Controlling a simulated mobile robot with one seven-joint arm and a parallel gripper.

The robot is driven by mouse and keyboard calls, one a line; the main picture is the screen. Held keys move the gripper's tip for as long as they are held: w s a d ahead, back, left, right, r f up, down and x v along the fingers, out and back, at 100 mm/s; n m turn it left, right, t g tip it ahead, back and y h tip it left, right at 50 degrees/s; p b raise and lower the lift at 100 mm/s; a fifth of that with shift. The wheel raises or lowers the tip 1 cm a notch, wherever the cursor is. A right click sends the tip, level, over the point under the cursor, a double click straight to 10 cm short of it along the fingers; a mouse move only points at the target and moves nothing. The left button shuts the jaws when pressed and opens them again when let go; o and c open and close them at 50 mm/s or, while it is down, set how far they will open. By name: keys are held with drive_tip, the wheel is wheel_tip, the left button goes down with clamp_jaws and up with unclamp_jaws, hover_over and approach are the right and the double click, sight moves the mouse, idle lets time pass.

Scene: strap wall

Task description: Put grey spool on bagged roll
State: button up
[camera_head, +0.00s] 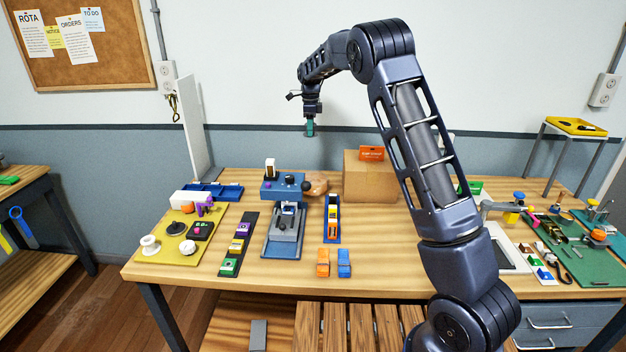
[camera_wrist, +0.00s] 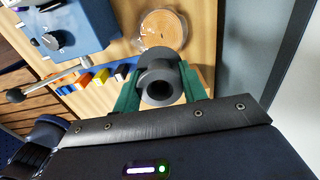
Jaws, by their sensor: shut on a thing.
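The grey spool (camera_wrist: 161,70) is dark, with a round flange and a hollow centre. My gripper (camera_wrist: 158,95) is shut on it, with a green finger on either side. In the head view my gripper (camera_head: 310,128) hangs pointing down, high above the table; the spool is too small to make out there. The bagged roll (camera_wrist: 165,27), a tan coil in clear wrapping, lies flat on the table, apart from the spool. In the head view the bagged roll (camera_head: 319,185) sits just right of the blue machine, which hides part of it.
The blue machine (camera_head: 285,190) with a lever stands left of the roll. A cardboard box (camera_head: 370,178) with an orange card stands to its right. A narrow blue tray (camera_head: 332,218) of coloured blocks lies in front. A white upright panel (camera_head: 196,130) stands at the back left.

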sight(313, 178)
drive_tip(key=shift+w+d+f, duration=0.15)
drive_tip(key=shift+d+f, duration=0.25)
drive_tip(key=shift+d, duration=0.15)
wheel_tip(313, 178, down, 19)
idle(0.3)
drive_tip(key=shift+f, duration=0.2)
drive_tip(key=o, duration=1)
drive_tip(key=shift+c, duration=0.2)
drive_tip(key=shift+r, duration=0.1)
